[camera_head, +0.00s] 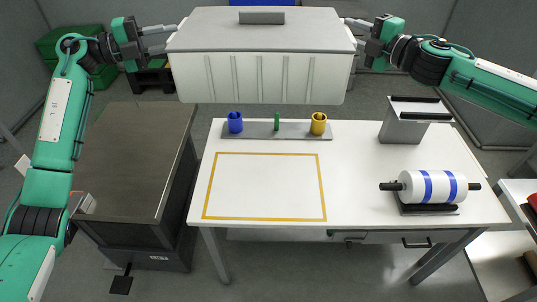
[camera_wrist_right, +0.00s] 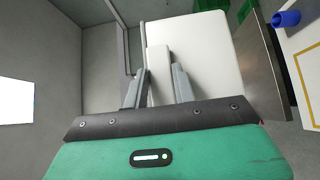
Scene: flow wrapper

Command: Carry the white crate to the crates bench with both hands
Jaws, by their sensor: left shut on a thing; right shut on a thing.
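The white crate (camera_head: 262,78) has a grey lid with a raised block on top and hangs level beyond the far edge of the white table. My left gripper (camera_head: 174,38) is shut on its left end. My right gripper (camera_head: 352,32) is shut on its right end. In the right wrist view, the fingers (camera_wrist_right: 159,88) close on a pale strip at the end of the crate (camera_wrist_right: 200,60). The crate's underside and far side are hidden. I cannot tell which surface is the crates bench.
The white table (camera_head: 360,170) holds a blue cup (camera_head: 235,122), a yellow cup (camera_head: 318,123), a striped roll (camera_head: 430,187) and a grey stand (camera_head: 412,125). A dark metal-topped cabinet (camera_head: 130,150) stands left. Green crates (camera_head: 58,42) are at the back left, partly behind my left arm.

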